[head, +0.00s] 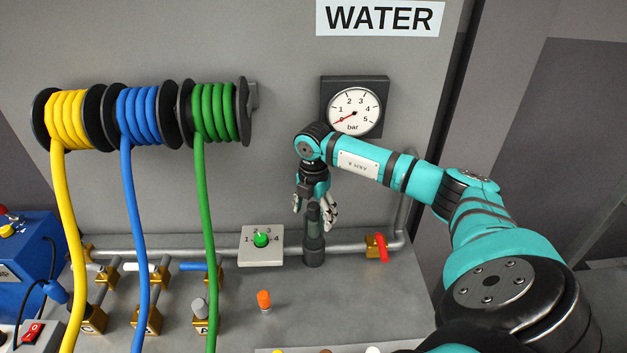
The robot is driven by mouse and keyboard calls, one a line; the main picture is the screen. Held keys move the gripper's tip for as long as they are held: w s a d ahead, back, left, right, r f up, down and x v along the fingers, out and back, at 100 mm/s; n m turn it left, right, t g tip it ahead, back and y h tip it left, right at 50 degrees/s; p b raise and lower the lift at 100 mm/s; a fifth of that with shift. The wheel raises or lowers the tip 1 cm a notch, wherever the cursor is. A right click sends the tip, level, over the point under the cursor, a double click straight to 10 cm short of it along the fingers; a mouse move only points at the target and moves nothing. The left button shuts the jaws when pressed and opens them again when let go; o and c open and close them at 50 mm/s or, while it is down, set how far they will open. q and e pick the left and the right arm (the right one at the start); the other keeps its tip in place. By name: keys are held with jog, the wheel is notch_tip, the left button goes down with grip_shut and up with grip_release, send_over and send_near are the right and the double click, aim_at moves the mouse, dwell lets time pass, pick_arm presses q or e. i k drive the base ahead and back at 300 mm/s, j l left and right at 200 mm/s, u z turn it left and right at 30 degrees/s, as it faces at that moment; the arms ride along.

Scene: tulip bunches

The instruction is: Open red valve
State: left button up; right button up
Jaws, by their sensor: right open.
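The red valve handle (381,248) sits on a brass fitting on the grey pipe, at the right end of the pipe run, and points downward. My right gripper (314,210) is open and points down, to the left of the valve and apart from it. Its fingers are around or just in front of the top of a dark upright cylinder (313,246) at the pipe; I cannot tell whether they touch it. My left gripper is not in view.
A pressure gauge (353,108) on the wall reads near 0. A selector plate (262,246) with a green knob is left of the cylinder. Yellow, blue and green hoses (207,200) hang at left. An orange knob (264,299) stands on the bench, which has free room at right.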

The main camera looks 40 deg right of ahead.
aim_at(382, 248)
jog(key=k+j, duration=0.15)
jog(key=j, duration=0.25)
jog(key=k+j, duration=0.1)
jog(key=j, duration=0.3)
jog(key=k+j, duration=0.15)
jog(key=j, duration=0.25)
jog(key=k+j, duration=0.15)
jog(key=j, duration=0.25)
jog(key=k+j, duration=0.15)
jog(key=j, duration=0.25)
